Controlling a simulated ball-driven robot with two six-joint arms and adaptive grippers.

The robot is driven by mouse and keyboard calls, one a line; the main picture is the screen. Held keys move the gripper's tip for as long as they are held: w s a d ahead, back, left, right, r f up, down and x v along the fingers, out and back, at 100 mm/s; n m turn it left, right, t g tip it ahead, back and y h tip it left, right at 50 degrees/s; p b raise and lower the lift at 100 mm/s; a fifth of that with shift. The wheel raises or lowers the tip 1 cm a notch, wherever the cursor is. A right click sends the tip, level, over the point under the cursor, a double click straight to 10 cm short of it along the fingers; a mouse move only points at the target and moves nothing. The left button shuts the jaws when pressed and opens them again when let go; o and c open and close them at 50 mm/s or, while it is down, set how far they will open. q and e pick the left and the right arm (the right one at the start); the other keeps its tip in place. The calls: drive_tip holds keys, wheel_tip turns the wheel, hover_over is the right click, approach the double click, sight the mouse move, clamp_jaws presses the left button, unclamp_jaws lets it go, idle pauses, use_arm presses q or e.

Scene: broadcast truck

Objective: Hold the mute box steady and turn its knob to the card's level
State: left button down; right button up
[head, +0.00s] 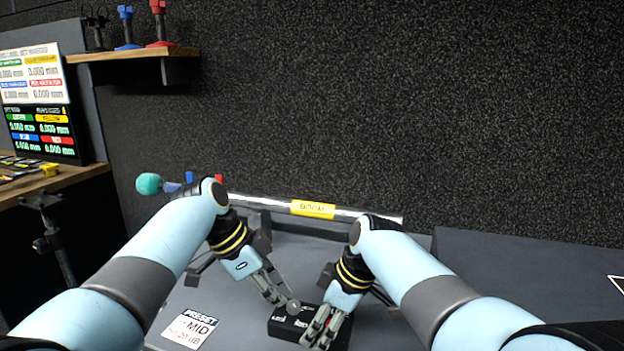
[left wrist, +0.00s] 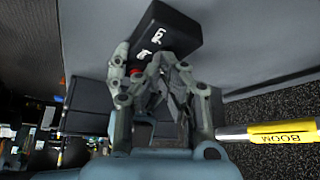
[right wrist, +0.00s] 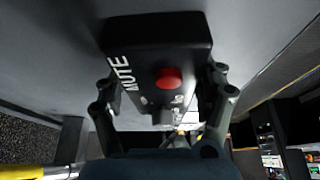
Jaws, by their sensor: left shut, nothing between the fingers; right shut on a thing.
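The black mute box (head: 284,326) lies on the grey desk at the bottom centre of the head view. My right gripper (head: 316,335) is shut on it; in the right wrist view its fingers flank the box (right wrist: 150,35), which shows the word MUTE and a red button (right wrist: 169,78). My left gripper (head: 286,303) is shut and empty, its tips close to the grey knob (head: 294,307). In the left wrist view these tips hide part of the box (left wrist: 180,30); I cannot tell whether they touch the knob. The white card (head: 190,328) reads PRESET, MID, -20 dB.
A bar labelled BOOM (head: 313,209) runs along the back of the desk, with a teal ball (head: 149,184) at its left end. A display (head: 40,133) and a wooden shelf (head: 130,53) stand at the left. The desk around the card is clear.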

sight(294, 308)
use_arm(q)
drive_tip(key=shift+r, duration=1.85)
use_arm(e)
drive_tip(key=shift+d, duration=0.1)
use_arm(q)
drive_tip(key=shift+w, duration=0.1)
drive_tip(key=shift+w+a+f, duration=0.1)
drive_tip(key=shift+f, duration=1.4)
drive_tip(key=shift+a+f, duration=0.1)
drive_tip(key=shift+f, duration=1.4)
drive_tip(key=shift+d, duration=0.7)
drive_tip(key=shift+d, duration=0.2)
use_arm(e)
drive_tip(key=shift+a, duration=0.25)
use_arm(q)
drive_tip(key=shift+s+a, duration=0.2)
drive_tip(key=shift+s, duration=0.05)
